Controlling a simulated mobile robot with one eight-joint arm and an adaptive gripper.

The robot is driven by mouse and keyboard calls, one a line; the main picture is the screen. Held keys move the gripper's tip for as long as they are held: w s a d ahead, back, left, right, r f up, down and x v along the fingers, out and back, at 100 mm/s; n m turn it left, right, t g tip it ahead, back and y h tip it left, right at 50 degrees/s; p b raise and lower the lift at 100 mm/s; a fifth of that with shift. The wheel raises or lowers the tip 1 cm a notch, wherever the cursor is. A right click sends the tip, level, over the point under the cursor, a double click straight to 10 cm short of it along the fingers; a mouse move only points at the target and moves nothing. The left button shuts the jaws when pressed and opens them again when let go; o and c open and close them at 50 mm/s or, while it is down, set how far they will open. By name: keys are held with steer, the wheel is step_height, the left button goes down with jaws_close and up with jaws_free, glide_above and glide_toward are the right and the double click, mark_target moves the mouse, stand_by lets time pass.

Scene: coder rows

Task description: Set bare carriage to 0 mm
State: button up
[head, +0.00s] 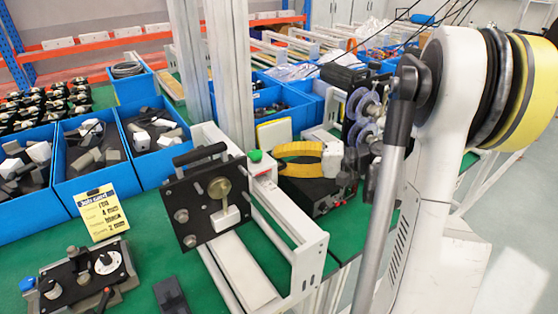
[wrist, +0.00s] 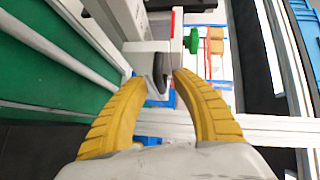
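My gripper (head: 270,160), with yellow ribbed fingers, is over the right side of a white rail frame (head: 312,243). In the wrist view its fingers (wrist: 154,82) are apart, with a dark rounded part (wrist: 159,66) of a grey-white block between their tips. Whether they touch it I cannot tell. A white block (head: 264,168) with a green knob (head: 255,155) sits on the frame beside the fingertips; the green knob (wrist: 192,42) also shows in the wrist view. A black plate (head: 205,236) with a handle and brass disc stands on the left. Which part is the bare carriage, and any scale reading, I cannot tell.
A yellow job card (head: 101,213) stands in front of blue bins (head: 90,192) of parts. A black fixture (head: 85,277) lies at the front left. A black machine with reels (head: 350,105) is behind my gripper.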

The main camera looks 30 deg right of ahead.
steer(key=v, duration=1.1)
steer(key=shift+s+d, duration=0.2)
